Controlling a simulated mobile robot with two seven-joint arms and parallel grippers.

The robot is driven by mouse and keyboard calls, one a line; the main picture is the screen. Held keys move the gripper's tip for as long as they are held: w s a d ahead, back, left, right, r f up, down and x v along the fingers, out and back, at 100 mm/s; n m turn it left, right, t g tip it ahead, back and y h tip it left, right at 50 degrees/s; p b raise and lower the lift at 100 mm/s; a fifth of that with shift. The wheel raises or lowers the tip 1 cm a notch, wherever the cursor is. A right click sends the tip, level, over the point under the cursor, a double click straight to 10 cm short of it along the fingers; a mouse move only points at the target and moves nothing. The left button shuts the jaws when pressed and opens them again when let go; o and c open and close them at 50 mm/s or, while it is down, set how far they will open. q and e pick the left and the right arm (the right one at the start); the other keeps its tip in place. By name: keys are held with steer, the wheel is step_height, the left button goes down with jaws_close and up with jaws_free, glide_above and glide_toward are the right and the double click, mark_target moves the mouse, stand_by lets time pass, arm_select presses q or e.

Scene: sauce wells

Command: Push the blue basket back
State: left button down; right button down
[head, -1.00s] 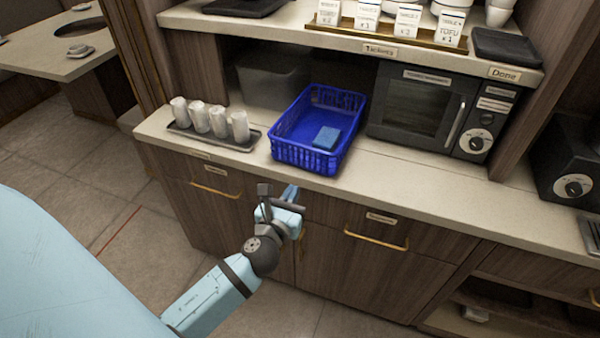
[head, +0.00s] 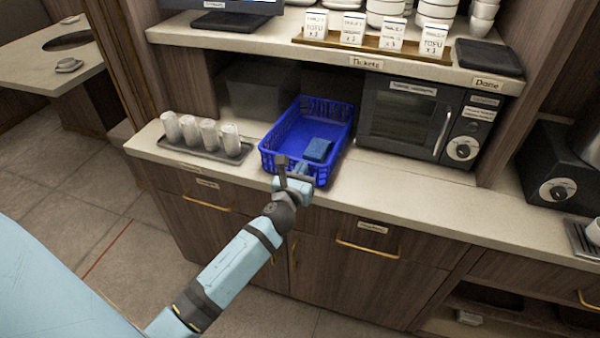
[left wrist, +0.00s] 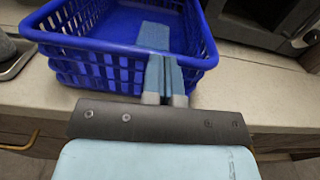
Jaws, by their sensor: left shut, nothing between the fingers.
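The blue basket (head: 283,134) stands on the counter between a tray of cups and the microwave, with a blue block-like item (head: 318,149) inside it. My left gripper (head: 303,170) is shut and empty at the basket's front side, near its right front corner. In the left wrist view the closed fingertips (left wrist: 164,75) overlap the basket's front wall (left wrist: 100,68); whether they touch it I cannot tell. The item inside the basket also shows there beyond the fingertips (left wrist: 154,36). My right gripper is not in view.
The tray (head: 235,153) with several cups (head: 208,132) stands close left of the basket. The microwave (head: 405,115) stands to the right. A dark grey bin (head: 255,90) is behind at left, and a shelf (head: 290,45) overhangs the back. Counter at the front right is bare.

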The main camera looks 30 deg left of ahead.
arm_select(q)
steer(key=shift+w+a, duration=0.1)
steer(key=shift+w, duration=0.25)
steer(key=x, duration=0.8)
steer(key=shift+w, duration=0.15)
steer(key=b+x, duration=0.2)
steer(key=x, duration=0.9)
steer(key=shift+w+a+f, duration=0.15)
steer(key=shift+a, duration=0.05)
steer(key=shift+w+a, duration=0.15)
steer(key=shift+w, duration=0.35)
steer(key=shift+s, duration=0.1)
